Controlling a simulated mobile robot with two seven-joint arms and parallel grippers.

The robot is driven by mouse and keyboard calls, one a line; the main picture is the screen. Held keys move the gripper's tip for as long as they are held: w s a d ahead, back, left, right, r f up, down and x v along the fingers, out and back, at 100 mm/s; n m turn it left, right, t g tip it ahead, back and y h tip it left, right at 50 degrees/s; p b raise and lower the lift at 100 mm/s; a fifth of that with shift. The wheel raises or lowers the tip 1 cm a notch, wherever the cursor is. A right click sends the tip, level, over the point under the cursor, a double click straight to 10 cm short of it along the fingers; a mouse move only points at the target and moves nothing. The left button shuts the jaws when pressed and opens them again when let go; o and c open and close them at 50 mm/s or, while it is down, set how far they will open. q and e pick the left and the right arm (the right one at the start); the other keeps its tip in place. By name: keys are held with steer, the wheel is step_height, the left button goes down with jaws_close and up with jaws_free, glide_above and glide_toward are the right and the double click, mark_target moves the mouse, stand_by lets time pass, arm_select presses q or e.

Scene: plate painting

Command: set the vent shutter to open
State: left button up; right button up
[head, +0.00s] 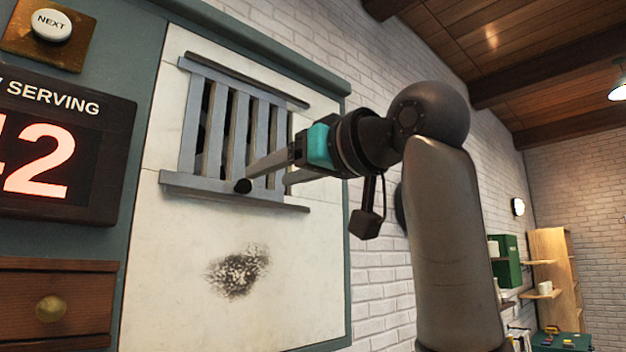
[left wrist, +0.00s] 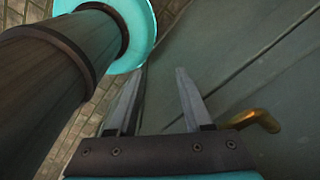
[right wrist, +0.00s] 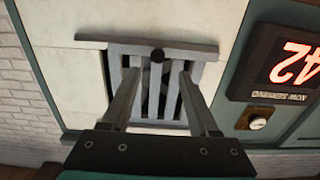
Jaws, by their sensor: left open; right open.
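The vent shutter (head: 216,125) is a grey frame of upright slats on a pale wall panel, with dark gaps showing between some slats. My left gripper (left wrist: 160,72) is open and empty in the left wrist view.
A sign reading 42 (head: 62,150), a NEXT button (head: 52,24) and a wooden drawer (head: 55,300) lie left of the vent. A dark smudge (head: 238,272) marks the panel below. A brass hook-shaped piece (left wrist: 255,120) is right of my left gripper. Shelves (head: 555,275) stand far right.

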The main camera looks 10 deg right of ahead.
steer(key=b+v, duration=0.2)
steer(key=v, duration=0.5)
steer(key=shift+s+d, duration=0.15)
steer(key=shift+s, duration=0.1)
steer(key=shift+w, duration=0.1)
